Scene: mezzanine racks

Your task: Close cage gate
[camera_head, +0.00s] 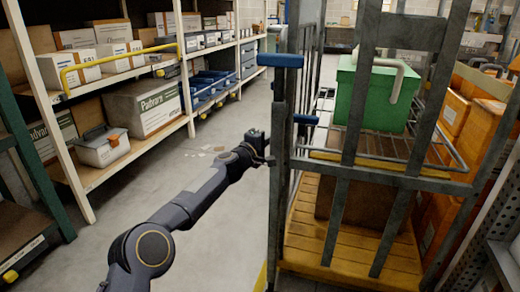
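A metal-barred cage (393,185) with a yellow base stands at the right. A dark upright (278,150) runs along its left edge, with a blue fitting (280,60) near the top and a smaller blue piece (305,119) lower down. Narrow upright bars (312,45) behind this edge are seen at a steep angle. I cannot tell which barred panel is the gate. My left arm reaches in from the lower left, and its gripper (258,146) is close beside the dark upright. The fingers are too small and dark to read, and contact is unclear. My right gripper is not in view.
Inside the cage, a green box (372,93) sits on a wire shelf (375,147). White racks (190,95) with cartons and blue bins line the left. Bare concrete floor (205,170) lies between the racks and cage. Orange bins (462,115) stand at the right.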

